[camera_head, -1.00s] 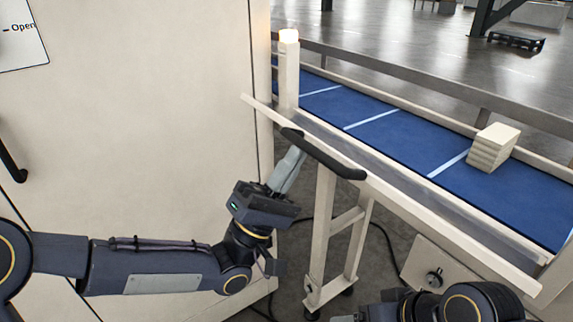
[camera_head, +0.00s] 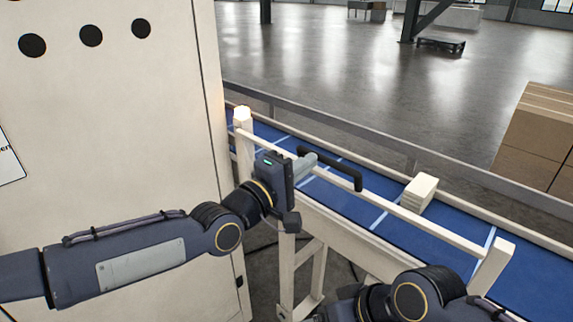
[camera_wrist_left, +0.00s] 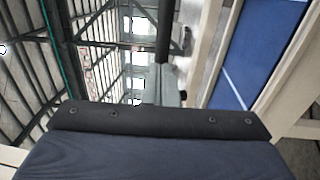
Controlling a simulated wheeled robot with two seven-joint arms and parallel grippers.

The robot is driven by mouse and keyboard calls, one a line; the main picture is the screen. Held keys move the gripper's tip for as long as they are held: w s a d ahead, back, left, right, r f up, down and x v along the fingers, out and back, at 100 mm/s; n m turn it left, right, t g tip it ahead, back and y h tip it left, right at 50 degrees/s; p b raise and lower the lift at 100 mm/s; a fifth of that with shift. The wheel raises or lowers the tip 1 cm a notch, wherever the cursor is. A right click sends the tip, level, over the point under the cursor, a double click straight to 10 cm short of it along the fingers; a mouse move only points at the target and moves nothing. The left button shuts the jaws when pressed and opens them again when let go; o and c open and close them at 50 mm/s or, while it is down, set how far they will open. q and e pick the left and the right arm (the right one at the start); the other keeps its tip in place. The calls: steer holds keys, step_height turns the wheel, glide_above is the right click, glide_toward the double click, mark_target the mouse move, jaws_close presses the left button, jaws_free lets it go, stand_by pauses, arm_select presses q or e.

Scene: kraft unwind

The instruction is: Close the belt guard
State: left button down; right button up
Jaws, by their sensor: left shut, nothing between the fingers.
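The belt guard is a cream bar (camera_head: 405,212) with a black handle (camera_head: 335,168). It is raised alongside the blue belt (camera_head: 452,228), its right end at a cream post (camera_head: 493,264). Whether it fully meets the posts is unclear. My left gripper (camera_head: 305,164) is shut and empty, its grey fingers at the left end of the handle; contact cannot be told for sure. In the left wrist view, the shut fingers (camera_wrist_left: 168,90) point toward the dark handle (camera_wrist_left: 165,32). My right arm shows at the bottom, but its gripper is not visible.
A cream cabinet (camera_head: 115,130) stands at the left, close to my left arm. A cream stack (camera_head: 420,192) sits on the belt. A far rail (camera_head: 410,160) runs behind it. Brown boxes (camera_head: 535,140) stand at the right.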

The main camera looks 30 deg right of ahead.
mark_target(320, 170)
arm_select(q)
steer(key=shift+y, duration=0.3)
steer(key=x, duration=0.2)
steer(key=r+x, duration=0.1)
steer(key=x, duration=0.2)
steer(key=shift+w+d+r, duration=0.15)
steer(key=shift+w+d, duration=0.05)
steer(key=shift+d, duration=0.5)
arm_select(e)
steer(key=shift+w+d+r, duration=0.15)
steer(key=shift+d+r, duration=0.2)
steer(key=shift+r, duration=0.35)
arm_select(q)
steer(key=shift+r, duration=0.15)
steer(key=shift+a, duration=0.1)
arm_select(e)
steer(key=shift+f, duration=0.1)
